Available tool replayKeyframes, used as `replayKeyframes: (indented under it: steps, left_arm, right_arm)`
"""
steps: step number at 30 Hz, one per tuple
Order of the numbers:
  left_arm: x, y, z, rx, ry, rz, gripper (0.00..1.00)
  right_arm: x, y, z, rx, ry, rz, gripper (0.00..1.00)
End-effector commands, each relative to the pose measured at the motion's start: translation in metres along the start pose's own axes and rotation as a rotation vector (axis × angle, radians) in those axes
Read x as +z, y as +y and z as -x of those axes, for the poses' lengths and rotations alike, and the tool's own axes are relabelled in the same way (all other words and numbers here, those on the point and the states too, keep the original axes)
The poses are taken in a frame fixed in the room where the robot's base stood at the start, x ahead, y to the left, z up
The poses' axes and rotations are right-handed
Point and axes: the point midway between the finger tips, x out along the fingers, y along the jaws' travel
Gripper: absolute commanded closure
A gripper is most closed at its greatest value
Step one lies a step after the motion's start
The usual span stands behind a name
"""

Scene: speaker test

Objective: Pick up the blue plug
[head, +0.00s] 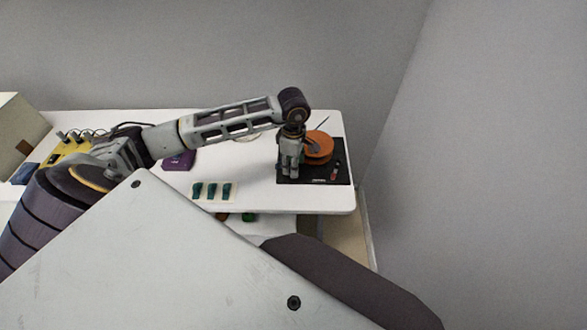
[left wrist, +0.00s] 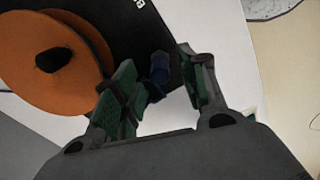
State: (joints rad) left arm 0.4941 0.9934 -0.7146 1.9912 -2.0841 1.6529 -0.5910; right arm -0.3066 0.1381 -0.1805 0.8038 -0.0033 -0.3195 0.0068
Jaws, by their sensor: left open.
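A small dark blue piece, which looks like the blue plug (left wrist: 159,68), lies at the edge of the black mat (left wrist: 180,14) in the left wrist view. My left gripper (left wrist: 158,60) is open, with its green-padded fingers on either side of the plug. I cannot tell whether either finger touches it. In the head view my left gripper (head: 289,174) points down over the left part of the black mat (head: 325,176), and the plug is hidden there. My right gripper is not in view.
An orange spool (head: 319,147) stands on the mat close beside my left gripper; it also shows in the left wrist view (left wrist: 35,75). Several teal pieces (head: 212,190), a purple item (head: 179,161) and a yellow device (head: 70,148) are further left.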

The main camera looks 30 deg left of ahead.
Motion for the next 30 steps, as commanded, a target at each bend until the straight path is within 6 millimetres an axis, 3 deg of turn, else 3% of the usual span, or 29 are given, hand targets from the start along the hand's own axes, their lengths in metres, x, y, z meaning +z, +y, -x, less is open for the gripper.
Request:
replayKeyframes:
  steps: [6, 21, 30]
  left_arm:
    - [0.000, 0.000, -0.018, 0.000, 0.000, -0.001, 0.58]
    - [0.000, 0.000, -0.019, 0.001, 0.000, -0.001, 0.58]
    - [0.000, 0.000, -0.019, 0.001, 0.000, -0.001, 0.96]
  right_arm:
    - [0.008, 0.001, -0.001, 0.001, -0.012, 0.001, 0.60]
    - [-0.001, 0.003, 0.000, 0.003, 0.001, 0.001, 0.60]
    - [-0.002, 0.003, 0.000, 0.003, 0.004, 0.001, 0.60]
